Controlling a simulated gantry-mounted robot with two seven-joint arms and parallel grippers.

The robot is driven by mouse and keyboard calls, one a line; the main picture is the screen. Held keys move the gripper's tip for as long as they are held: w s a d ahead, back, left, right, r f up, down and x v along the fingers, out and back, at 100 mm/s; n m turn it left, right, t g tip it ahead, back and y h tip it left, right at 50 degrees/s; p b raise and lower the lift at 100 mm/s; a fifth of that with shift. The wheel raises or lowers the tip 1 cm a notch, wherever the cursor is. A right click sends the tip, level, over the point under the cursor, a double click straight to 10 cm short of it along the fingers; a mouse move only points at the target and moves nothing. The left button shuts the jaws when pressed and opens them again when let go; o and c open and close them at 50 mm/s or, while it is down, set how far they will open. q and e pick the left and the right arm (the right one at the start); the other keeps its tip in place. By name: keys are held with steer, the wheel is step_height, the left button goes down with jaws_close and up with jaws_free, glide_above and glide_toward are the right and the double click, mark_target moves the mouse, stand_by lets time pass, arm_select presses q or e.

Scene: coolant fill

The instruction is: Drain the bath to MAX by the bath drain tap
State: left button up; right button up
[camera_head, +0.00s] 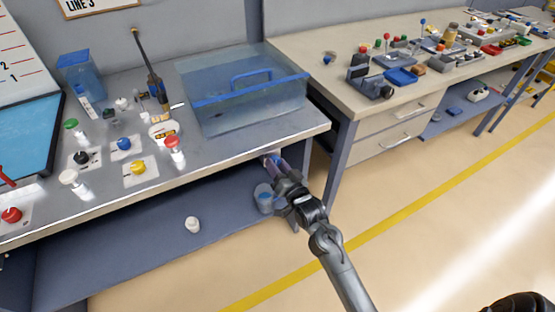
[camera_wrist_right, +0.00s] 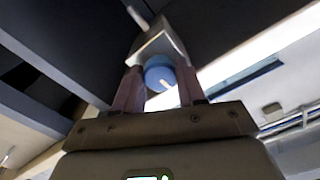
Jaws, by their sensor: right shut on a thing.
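The bath (camera_head: 250,115) is a clear, blue-tinted tank with a blue bar and a blue handle, at the back right of the steel bench in the head view. I cannot read its level or a MAX mark. The bath drain tap, a blue round knob with a pale mark (camera_wrist_right: 159,76), shows between my right fingers in the right wrist view. My right gripper (camera_head: 273,162) is shut on it at the bench's front edge, below the bath. The fingers hide most of the tap in the head view. My left gripper is out of view.
A bucket with something blue in it (camera_head: 264,198) stands on the lower shelf beside my right wrist. A white object (camera_head: 192,225) lies on that shelf. A drawer bench (camera_head: 345,110) stands to the right.

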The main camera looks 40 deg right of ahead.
steer(key=shift+m+p, duration=0.4)
steer(key=shift+m, duration=0.1)
steer(key=o, duration=1.1)
steer(key=shift+c, duration=0.2)
steer(key=shift+s, duration=0.1)
steer(key=p+v, duration=0.3)
steer(key=v, duration=0.7)
steer(key=shift+s, duration=0.35)
steer(key=shift+a, duration=0.1)
